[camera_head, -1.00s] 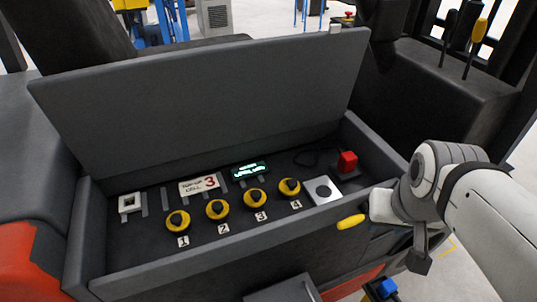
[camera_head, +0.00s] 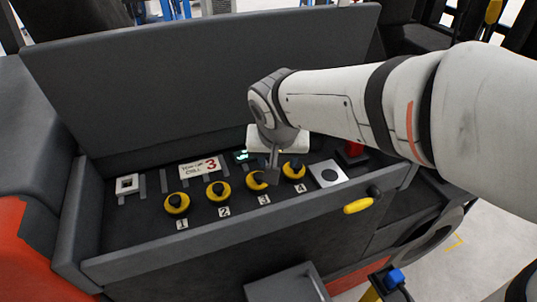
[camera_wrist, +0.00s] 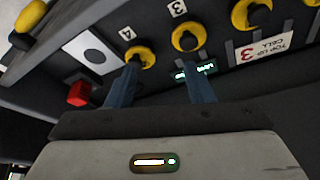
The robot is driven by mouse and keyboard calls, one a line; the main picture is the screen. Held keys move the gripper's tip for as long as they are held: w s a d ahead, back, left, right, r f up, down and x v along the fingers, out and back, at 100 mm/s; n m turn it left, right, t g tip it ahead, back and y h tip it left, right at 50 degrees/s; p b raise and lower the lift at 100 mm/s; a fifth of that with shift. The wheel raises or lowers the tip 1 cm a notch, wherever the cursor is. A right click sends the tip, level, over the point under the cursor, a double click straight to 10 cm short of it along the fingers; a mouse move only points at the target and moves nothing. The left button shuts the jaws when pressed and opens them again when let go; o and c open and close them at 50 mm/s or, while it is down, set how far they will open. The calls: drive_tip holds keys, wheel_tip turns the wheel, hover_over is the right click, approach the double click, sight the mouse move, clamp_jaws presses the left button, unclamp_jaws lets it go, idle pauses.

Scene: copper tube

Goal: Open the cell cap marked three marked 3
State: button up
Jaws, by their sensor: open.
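The cap marked 3 (camera_head: 256,182) is a yellow ring with a dark knob, third from the left in a row of like caps. My gripper (camera_head: 273,174) hangs over the row, and its finger hides the cap's right part. In the wrist view the cap (camera_wrist: 186,37) lies beyond the right fingertip. My gripper (camera_wrist: 160,70) is open and empty there, its left finger overlapping the cap marked 4 (camera_wrist: 140,57). I cannot tell the height of the fingertips. A white card (camera_head: 200,167) reads "top up cell 3".
The caps marked 1 (camera_head: 177,204) and 2 (camera_head: 218,190) are to the left. A grey front wall (camera_head: 190,245) and tall raised lid (camera_head: 200,80) bound the tray. A white plate (camera_head: 327,174) and red block (camera_head: 354,149) are to the right. The lit display (camera_head: 241,156) is partly hidden.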

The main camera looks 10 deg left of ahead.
approach(259, 175)
drive_tip(key=x, duration=0.8)
drive_tip(key=shift+f, duration=0.15)
